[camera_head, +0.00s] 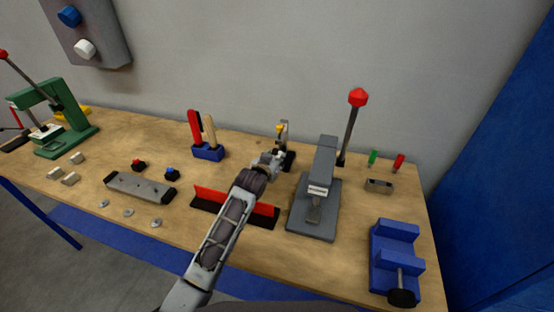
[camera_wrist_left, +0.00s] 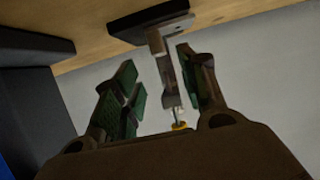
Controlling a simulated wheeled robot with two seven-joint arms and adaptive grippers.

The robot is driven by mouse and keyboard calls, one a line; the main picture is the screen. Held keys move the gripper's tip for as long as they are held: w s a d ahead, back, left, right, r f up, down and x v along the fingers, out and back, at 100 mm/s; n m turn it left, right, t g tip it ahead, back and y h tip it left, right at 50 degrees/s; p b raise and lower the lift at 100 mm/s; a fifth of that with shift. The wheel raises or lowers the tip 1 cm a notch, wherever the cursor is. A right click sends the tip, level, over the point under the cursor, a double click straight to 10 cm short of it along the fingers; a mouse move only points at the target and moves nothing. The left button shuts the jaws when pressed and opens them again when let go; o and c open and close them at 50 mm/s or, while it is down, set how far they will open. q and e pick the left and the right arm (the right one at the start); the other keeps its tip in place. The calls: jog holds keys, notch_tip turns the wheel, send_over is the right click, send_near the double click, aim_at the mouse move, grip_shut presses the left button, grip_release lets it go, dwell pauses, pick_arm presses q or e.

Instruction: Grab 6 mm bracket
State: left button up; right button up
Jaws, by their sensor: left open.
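A metal bracket (camera_wrist_left: 170,72) shows in the left wrist view as a grey upright strip with a bent end. It meets a dark base (camera_wrist_left: 150,20). In the head view the gripper (camera_head: 276,158) is at the upright bracket (camera_head: 284,131), whose dark base (camera_head: 290,161) is partly hidden by the gripper. Whether this is the 6 mm one cannot be read. My right gripper is not in view.
A grey lever press (camera_head: 316,190) stands just right of the left gripper. A blue holder (camera_head: 208,153) with handled tools is behind left, and a blue vise (camera_head: 396,262) front right.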

aim_at(278, 157)
pick_arm(q)
jog(key=shift+w+d+f, duration=0.1)
jog(key=shift+w+f, duration=0.05)
jog(key=shift+w, duration=0.2)
jog(key=shift+w+f, duration=0.1)
jog(key=shift+f+x, duration=0.2)
jog(key=shift+x, duration=2.2)
jog(key=shift+f, duration=0.1)
jog(key=shift+c, duration=0.3)
grip_shut()
